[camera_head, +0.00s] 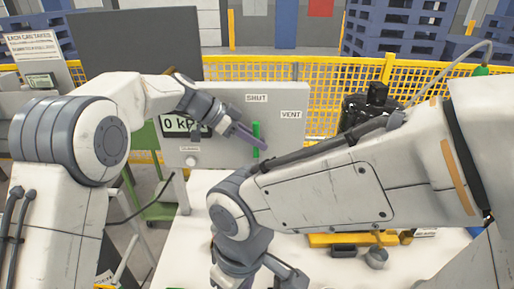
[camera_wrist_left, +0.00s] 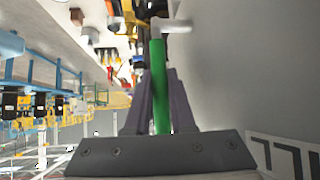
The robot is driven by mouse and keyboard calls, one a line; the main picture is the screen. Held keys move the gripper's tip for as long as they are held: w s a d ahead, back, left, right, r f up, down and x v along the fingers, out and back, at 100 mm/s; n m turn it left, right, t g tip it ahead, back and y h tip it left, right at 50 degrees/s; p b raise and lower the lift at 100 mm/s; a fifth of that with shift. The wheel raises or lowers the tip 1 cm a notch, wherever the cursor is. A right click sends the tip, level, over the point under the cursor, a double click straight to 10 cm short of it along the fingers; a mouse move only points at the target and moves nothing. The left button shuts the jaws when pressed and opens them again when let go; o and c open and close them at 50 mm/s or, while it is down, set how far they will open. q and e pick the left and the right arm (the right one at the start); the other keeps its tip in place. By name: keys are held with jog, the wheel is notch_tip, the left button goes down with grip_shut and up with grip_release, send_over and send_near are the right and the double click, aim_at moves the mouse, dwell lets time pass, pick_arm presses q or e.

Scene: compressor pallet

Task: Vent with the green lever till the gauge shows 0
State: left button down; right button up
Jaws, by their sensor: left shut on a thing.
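The green lever (camera_head: 256,131) stands about upright on the grey panel (camera_head: 215,152), below the word SHUT (camera_head: 256,98). The word VENT (camera_head: 291,114) is to its upper right. My left gripper (camera_head: 252,138) reaches the lever from the left. In the left wrist view the green lever (camera_wrist_left: 158,85) runs between the two purple-grey fingers of my left gripper (camera_wrist_left: 160,95), which is shut on it.
My right arm crosses in front of the white table (camera_head: 185,245), hiding part of it. A yellow mesh fence (camera_head: 330,75) stands behind the panel. A black machine part (camera_head: 372,103) is to the panel's right, and a green cart (camera_head: 147,185) to its left.

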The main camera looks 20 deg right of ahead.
dwell(0.3)
pick_arm(q)
jog(key=c, duration=0.8)
grip_release()
jog(key=shift+d, duration=0.1)
jog(key=shift+o, duration=0.2)
jog(key=shift+r, duration=0.35)
jog(key=s+d+r+b, duration=0.1)
jog(key=s+d+r, duration=0.7)
jog(key=r, duration=0.2)
jog(key=shift+r+b, duration=0.15)
jog(key=shift+b, duration=0.2)
